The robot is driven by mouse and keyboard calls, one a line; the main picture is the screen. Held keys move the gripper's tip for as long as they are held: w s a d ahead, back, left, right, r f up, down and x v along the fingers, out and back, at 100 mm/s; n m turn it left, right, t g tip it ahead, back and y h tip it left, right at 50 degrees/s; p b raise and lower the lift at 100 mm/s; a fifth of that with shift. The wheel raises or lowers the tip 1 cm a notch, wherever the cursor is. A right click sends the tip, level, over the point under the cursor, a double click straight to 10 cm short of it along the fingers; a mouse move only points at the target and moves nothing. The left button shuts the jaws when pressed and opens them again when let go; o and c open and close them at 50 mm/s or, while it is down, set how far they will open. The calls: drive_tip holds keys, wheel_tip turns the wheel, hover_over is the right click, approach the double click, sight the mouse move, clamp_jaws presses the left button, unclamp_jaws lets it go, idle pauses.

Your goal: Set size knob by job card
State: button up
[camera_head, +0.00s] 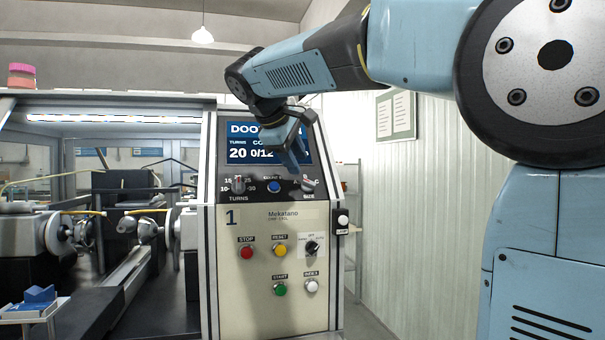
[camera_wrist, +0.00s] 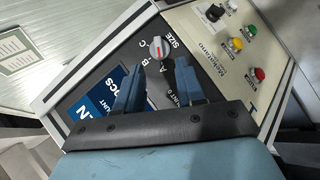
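The size knob (camera_head: 308,186) is on the right of the black strip below the display. In the wrist view the knob (camera_wrist: 158,49) is grey with a red mark, beside the letters A, B, C and the word SIZE; I cannot tell which letter it points to. My gripper (camera_head: 297,155) hangs in front of the display, just above the knob. In the wrist view its two blue fingers (camera_wrist: 158,86) are apart with nothing between them, and the knob lies beyond their tips. No job card is clearly readable; a framed sheet (camera_head: 397,115) hangs on the wall.
The display (camera_head: 240,153) reads 20 and 0/12, partly hidden by my gripper. The turns knob (camera_head: 238,185) and a blue button (camera_head: 274,186) share the strip. Below are red (camera_head: 246,253), yellow (camera_head: 280,250), green and white buttons and a black selector (camera_head: 312,248). Winding machinery stands left.

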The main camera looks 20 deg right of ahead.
drive_tip(key=v, duration=0.7)
drive_tip(key=shift+d, duration=0.15)
drive_tip(key=shift+s, duration=0.1)
drive_tip(key=s+d+f+m+y, duration=0.2)
drive_tip(key=s+f, duration=0.5)
drive_tip(key=f, duration=0.4)
drive_tip(key=s+d+f+m+y, duration=0.2)
drive_tip(key=s+d+f+m, duration=0.2)
drive_tip(key=s+f, duration=0.3)
drive_tip(key=s+d+f+m+g+y, duration=0.1)
drive_tip(key=s+f, duration=0.6)
drive_tip(key=f, duration=0.8)
drive_tip(key=shift+d+m+y, duration=0.8)
drive_tip(key=shift+d+m, duration=0.3)
drive_tip(key=shift+s+f, duration=0.1)
drive_tip(key=shift+s, duration=0.05)
